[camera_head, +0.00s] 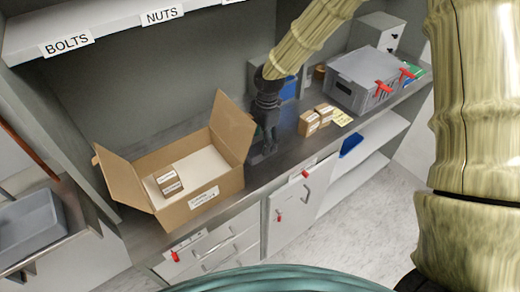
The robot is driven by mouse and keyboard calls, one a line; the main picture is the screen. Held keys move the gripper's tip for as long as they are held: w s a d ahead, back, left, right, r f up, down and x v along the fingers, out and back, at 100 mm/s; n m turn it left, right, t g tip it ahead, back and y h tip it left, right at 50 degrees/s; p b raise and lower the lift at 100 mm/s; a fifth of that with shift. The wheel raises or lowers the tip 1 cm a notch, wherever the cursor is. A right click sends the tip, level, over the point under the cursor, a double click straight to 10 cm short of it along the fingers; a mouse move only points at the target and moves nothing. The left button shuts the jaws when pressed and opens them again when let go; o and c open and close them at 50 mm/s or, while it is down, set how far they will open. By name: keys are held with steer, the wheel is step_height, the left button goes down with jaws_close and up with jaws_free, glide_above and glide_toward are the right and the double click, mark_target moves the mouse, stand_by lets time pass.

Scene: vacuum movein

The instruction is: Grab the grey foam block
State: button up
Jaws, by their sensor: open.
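My gripper (268,139) points down over the grey worktop, just right of the open cardboard box (210,198). The gripper is small and dark in this view, and its fingers are open. A low dark grey shape (259,155), likely the grey foam block, lies on the worktop at the fingertips. The gripper partly hides it, and its edges blend into the worktop. I cannot tell whether the fingers touch it or sit around it.
The cardboard box has raised flaps and holds small cartons (169,182). More small cartons (309,123) stand right of my gripper. A grey lidded case (364,78) with red latches is farther right. A shelf (110,32) labelled BOLTS and NUTS hangs above.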

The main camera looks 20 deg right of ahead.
mark_target(261, 146)
steer(key=shift+s+a+f+p, duration=0.15)
steer(key=shift+f+p, duration=0.3)
steer(key=shift+f, duration=1.25)
steer(key=shift+c, duration=0.4)
steer(key=c, duration=0.8)
